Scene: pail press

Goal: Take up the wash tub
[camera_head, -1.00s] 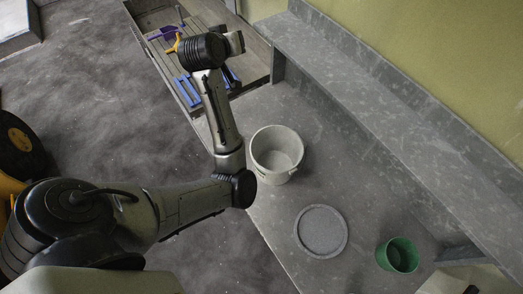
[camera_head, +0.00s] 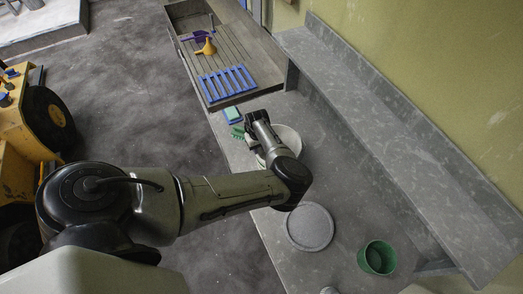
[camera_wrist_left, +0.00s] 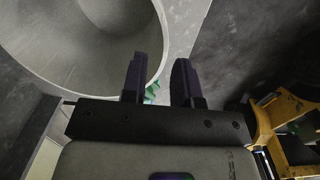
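The wash tub (camera_head: 289,137) is a pale grey round pail standing on the grey counter, partly hidden behind my left arm in the head view. In the left wrist view the wash tub (camera_wrist_left: 62,72) fills the upper left, its open mouth and curved rim showing. My left gripper (camera_wrist_left: 158,80) has its two dark fingers apart with a gap between them. The fingers appear close to the rim; I cannot tell whether they touch it. In the head view the left gripper (camera_head: 250,120) is at the tub's far left side, its fingers not clear. My right gripper is not in view.
A green brush (camera_head: 238,132) and a blue-green sponge (camera_head: 232,115) lie beside the tub. A round grey disc (camera_head: 310,228) and a green cup (camera_head: 377,258) are nearer. A sink (camera_head: 262,78) holds a blue rack (camera_head: 227,82) and yellow funnel (camera_head: 208,47). A raised ledge (camera_head: 375,125) runs along the wall.

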